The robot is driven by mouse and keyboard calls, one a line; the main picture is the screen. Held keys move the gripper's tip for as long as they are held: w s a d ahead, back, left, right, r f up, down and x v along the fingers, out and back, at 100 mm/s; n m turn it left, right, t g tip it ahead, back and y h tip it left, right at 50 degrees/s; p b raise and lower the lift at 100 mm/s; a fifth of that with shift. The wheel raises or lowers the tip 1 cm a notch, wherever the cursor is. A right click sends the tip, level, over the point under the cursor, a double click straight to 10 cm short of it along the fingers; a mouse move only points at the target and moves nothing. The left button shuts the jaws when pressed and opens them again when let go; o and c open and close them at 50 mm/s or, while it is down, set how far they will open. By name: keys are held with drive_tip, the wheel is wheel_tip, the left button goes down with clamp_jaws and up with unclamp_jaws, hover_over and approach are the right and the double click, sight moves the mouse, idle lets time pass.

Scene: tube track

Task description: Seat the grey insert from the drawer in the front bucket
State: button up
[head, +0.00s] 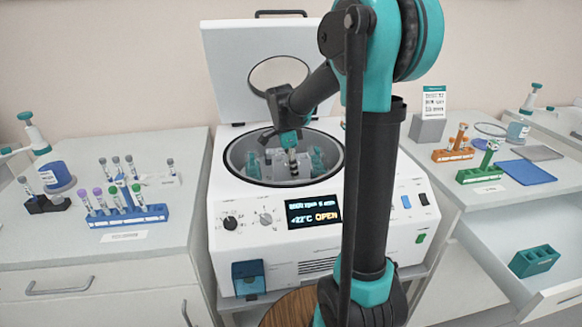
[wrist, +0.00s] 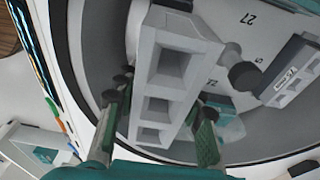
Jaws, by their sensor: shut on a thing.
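The grey insert (wrist: 190,42) is a pale block with a row of square holes. In the wrist view it sits between the two fingers of my gripper (wrist: 160,122), which is shut on it. In the head view my gripper (head: 289,145) reaches down into the open bowl of the centrifuge (head: 238,188). The insert is hard to make out there. I cannot tell whether it touches a bucket or hangs above one. The front bucket cannot be clearly picked out. The drawer (head: 470,275) at the right is open and holds a teal insert (head: 534,261).
The centrifuge lid (head: 225,60) stands raised behind the bowl. A labelled dark-and-white part (wrist: 290,72) sits beside the insert in the bowl. A blue tube rack (head: 150,215) stands on the left bench. Orange (head: 452,155) and green (head: 481,174) racks stand on the right bench.

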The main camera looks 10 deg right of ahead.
drive_tip(key=shift+f, duration=1.85)
drive_tip(key=shift+f, duration=0.6)
drive_tip(key=shift+f, duration=0.2)
drive_tip(key=shift+f, duration=0.2)
drive_tip(key=shift+f, duration=0.25)
drive_tip(key=shift+s+f, duration=0.2)
drive_tip(key=shift+f, duration=0.35)
drive_tip(key=shift+c, duration=0.5)
drive_tip(key=shift+f, duration=0.15)
clamp_jaws()
drive_tip(key=shift+o, duration=0.2)
unclamp_jaws()
drive_tip(key=shift+f, duration=0.25)
